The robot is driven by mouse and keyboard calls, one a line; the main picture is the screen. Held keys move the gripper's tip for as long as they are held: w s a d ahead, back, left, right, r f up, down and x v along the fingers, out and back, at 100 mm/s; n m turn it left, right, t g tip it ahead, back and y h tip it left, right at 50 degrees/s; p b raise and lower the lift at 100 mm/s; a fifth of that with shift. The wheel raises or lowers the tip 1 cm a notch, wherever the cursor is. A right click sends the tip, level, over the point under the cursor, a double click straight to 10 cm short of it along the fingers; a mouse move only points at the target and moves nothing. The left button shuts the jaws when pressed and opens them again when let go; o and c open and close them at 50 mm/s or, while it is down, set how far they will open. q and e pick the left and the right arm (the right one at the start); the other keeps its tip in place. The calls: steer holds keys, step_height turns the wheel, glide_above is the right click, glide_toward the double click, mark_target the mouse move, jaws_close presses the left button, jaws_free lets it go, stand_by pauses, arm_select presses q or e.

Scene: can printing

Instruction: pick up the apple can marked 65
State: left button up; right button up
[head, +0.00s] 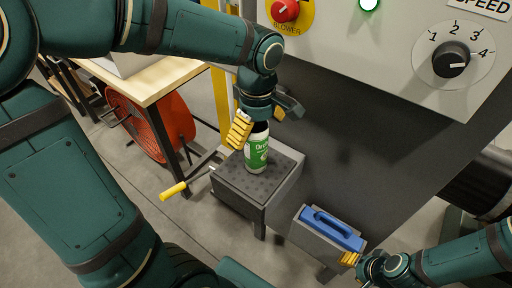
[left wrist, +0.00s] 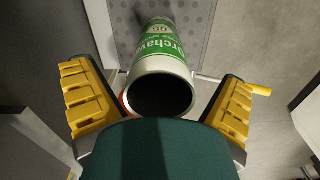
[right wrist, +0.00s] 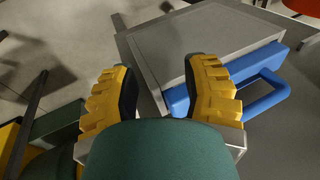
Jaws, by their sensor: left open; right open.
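The green and white can (head: 257,152) stands upright on a dark dotted plate (head: 232,178) on top of a grey stand. In the left wrist view the can (left wrist: 160,62) shows its dark open top and the number 65 on its label. My left gripper (head: 262,126) is open above the can, with its yellow fingers on either side of the can's top; I see gaps between the fingers and the can. My right gripper (head: 352,258) is open and empty beside a grey box with a blue handle; its fingers (right wrist: 160,88) show apart in the right wrist view.
The grey box with a blue handle (head: 332,228) stands right of the can's stand. A yellow-handled crank (head: 173,191) sticks out to the left of the stand. A control panel (head: 410,40) with a speed knob (head: 451,60) and a red blower button (head: 285,10) is behind. A red fan (head: 138,128) stands under a wooden-topped table.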

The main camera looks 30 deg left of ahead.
arm_select(q)
steer(key=shift+f, duration=0.45)
steer(key=c, duration=0.8)
steer(key=shift+r, duration=0.1)
steer(key=shift+c, duration=0.6)
